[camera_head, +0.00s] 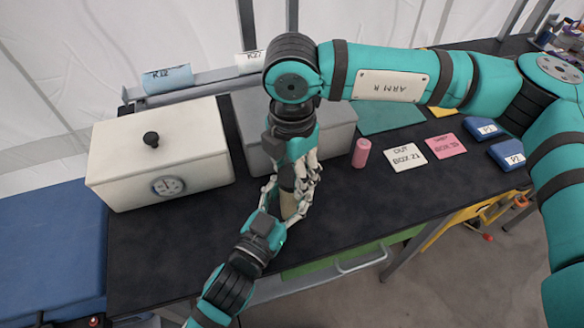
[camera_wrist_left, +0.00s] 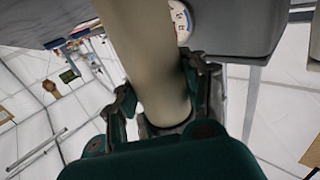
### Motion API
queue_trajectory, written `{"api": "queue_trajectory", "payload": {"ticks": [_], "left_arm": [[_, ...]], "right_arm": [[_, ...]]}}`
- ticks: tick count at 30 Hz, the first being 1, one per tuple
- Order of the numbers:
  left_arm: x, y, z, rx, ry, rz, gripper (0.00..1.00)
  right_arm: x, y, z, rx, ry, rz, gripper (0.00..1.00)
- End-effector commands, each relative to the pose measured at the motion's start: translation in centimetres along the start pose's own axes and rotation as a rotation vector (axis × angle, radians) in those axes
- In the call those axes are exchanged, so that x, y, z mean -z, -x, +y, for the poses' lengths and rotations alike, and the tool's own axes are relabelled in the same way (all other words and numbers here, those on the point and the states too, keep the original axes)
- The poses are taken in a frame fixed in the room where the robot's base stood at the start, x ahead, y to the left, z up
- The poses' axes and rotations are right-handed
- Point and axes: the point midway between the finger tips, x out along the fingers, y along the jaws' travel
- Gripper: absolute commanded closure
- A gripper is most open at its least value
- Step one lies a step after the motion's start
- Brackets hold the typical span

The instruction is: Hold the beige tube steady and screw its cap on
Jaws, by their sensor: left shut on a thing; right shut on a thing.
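The beige tube (camera_head: 289,207) stands roughly upright above the dark table, near the middle of the head view. My left gripper (camera_head: 280,208) comes from the lower left and is shut around the tube's lower part. In the left wrist view the tube (camera_wrist_left: 150,55) runs between the fingers of this gripper (camera_wrist_left: 163,95). My right gripper (camera_head: 294,178) points down from above, its fingers shut around the cap (camera_head: 287,179) at the tube's top. The fingers largely hide the cap, so I cannot tell how far it is seated.
A white lidded box with a dial (camera_head: 160,160) stands left, a grey box (camera_head: 335,125) close behind the grippers. A pink cylinder (camera_head: 361,153) stands to the right, near paper labels (camera_head: 405,157) and blue blocks (camera_head: 480,128). The table's front centre (camera_head: 200,240) is clear.

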Motion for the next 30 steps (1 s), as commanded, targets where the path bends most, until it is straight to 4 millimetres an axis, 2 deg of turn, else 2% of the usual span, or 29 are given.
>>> {"api": "queue_trajectory", "payload": {"ticks": [24,26,30], "left_arm": [[0.0,0.0,0.0,0.0,0.0,0.001,1.0],[0.0,0.0,0.0,0.0,0.0,0.001,1.0],[0.0,0.0,0.0,0.0,0.0,0.001,1.0]], "right_arm": [[0.0,-1.1,0.0,-0.001,-0.007,0.001,0.63],[0.0,-1.1,0.0,0.0,-0.039,0.001,0.63],[0.0,-1.2,0.0,0.0,-0.241,0.001,0.63]]}}
